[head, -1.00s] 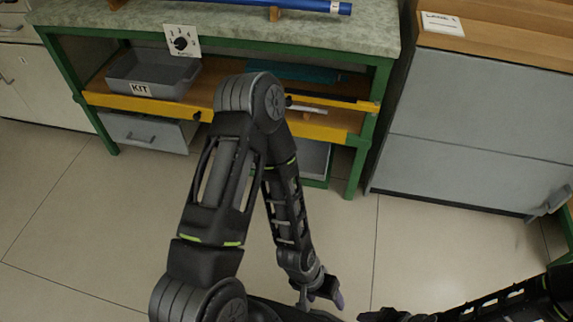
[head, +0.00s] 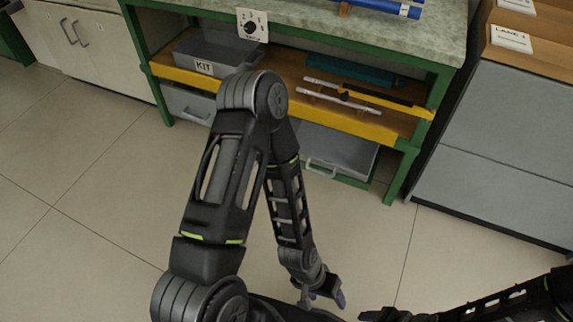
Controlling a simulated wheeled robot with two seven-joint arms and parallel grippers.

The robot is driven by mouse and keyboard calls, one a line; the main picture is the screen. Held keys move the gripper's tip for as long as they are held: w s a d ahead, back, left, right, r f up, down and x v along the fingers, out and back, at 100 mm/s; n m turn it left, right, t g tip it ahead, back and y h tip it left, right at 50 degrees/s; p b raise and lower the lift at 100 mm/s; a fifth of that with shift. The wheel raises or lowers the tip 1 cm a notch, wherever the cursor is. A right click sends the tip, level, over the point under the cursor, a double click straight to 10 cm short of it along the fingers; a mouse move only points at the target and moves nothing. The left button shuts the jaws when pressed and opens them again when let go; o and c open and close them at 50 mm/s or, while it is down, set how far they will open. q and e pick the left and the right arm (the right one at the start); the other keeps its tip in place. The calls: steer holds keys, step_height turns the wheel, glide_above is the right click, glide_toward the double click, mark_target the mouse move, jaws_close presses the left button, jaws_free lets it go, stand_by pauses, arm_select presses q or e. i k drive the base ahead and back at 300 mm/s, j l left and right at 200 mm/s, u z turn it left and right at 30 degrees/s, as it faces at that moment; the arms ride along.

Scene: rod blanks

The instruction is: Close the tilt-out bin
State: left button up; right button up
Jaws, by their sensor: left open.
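Two grey fronts with handles sit under the bench's lower shelf. The left grey front (head: 187,105) is partly covered by my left arm. The right grey bin (head: 345,150) has its handle at its lower left edge and seems to stand out from the bench; my arm hides its left part, and I cannot tell how far it is tilted. My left gripper (head: 325,293) is open and empty over the floor, well in front of the bench and apart from both. My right gripper (head: 378,314) is at the bottom edge, only partly shown; its jaws are unclear.
A green-framed bench (head: 390,190) has a yellow shelf edge (head: 388,130). A grey KIT tray (head: 215,50), rods (head: 340,103) and a dial card (head: 252,25) are on it. A grey cabinet (head: 500,150) stands right. The floor in front is clear.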

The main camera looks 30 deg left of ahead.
mark_target(350, 156)
steer(key=k+u, duration=0.1)
steer(key=u, duration=0.3)
steer(key=k+u, duration=0.15)
steer(key=u, duration=0.25)
steer(key=i+j+u, duration=0.7)
steer(key=k+j, duration=0.1)
